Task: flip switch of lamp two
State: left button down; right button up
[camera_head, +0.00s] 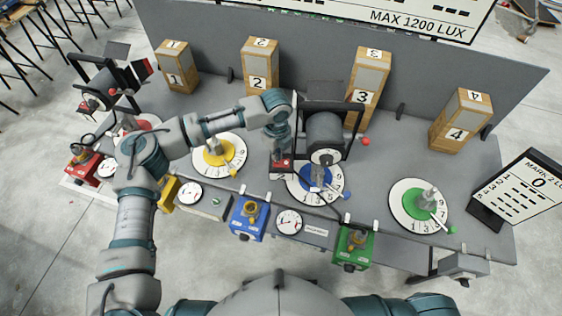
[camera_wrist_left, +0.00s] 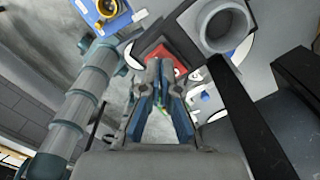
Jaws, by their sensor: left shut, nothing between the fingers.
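A dark lamp (camera_head: 325,132) in a black frame stands over the blue dial (camera_head: 330,197); I take it as lamp two, though no number shows on it. A small box with a red top (camera_head: 283,164) sits at its left foot; its switch lever is too small to make out. My left gripper (camera_head: 281,152) points down right above this box. In the left wrist view the fingers (camera_wrist_left: 164,72) are shut and empty, with their tips close to the red part (camera_wrist_left: 163,58). I cannot tell whether they touch. My right gripper is out of view.
Another lamp (camera_head: 115,82) stands at the far left. Yellow (camera_head: 218,153) and green (camera_head: 419,204) dials flank the blue one. Numbered wooden blocks, such as block 3 (camera_head: 367,80), line the grey back panel. Coloured boxes, such as the blue one (camera_head: 249,218), line the front edge.

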pick_arm(q)
jog(key=shift+f, duration=1.05)
dwell(0.4)
notch_tip(320, 180, up, 7)
jog(key=p, duration=0.8)
jog(key=shift+r, duration=0.1)
dwell(0.3)
